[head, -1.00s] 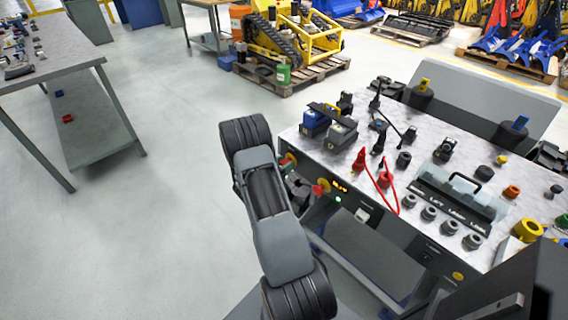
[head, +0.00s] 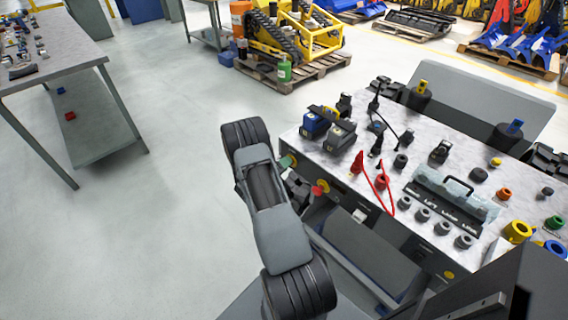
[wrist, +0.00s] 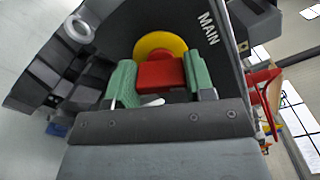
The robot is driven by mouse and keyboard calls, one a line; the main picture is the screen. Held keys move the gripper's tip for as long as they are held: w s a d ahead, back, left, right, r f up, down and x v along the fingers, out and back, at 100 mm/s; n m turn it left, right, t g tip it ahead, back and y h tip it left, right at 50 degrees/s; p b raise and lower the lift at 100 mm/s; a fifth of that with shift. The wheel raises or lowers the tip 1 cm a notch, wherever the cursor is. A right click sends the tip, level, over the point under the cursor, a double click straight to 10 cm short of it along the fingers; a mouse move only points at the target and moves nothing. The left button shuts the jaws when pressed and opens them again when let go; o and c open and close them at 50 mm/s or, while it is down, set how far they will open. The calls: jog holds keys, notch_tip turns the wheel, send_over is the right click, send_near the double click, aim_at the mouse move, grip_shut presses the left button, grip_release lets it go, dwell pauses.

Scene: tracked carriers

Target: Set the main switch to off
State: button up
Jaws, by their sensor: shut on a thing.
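The main switch shows in the wrist view as a red handle (wrist: 161,74) on a round yellow plate (wrist: 158,44), on a dark panel face lettered MAIN. My gripper (wrist: 160,84) has its two green fingers on either side of the red handle, closed on it. The lettering stands steeply tilted in this view. In the head view my gripper (head: 289,163) is at the front left corner of the bench, partly hidden behind my arm. The switch itself is mostly hidden there.
A red and yellow button (head: 321,187) sits on the bench front just right of my gripper. The bench top (head: 345,160) carries battery packs, red cables, a handled tray (head: 445,203) and several round sockets. Open floor (head: 150,220) lies to the left, with another table (head: 55,55) beyond.

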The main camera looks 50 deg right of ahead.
jog(key=shift+n+p, duration=0.55)
jog(key=shift+n, duration=1.75)
jog(key=shift+f, duration=0.1)
jog(key=o, duration=0.9)
jog(key=shift+a, duration=0.1)
jog(key=a, duration=0.9)
jog(key=w+a, duration=0.1)
jog(key=a, duration=0.3)
jog(key=shift+a+b, duration=0.3)
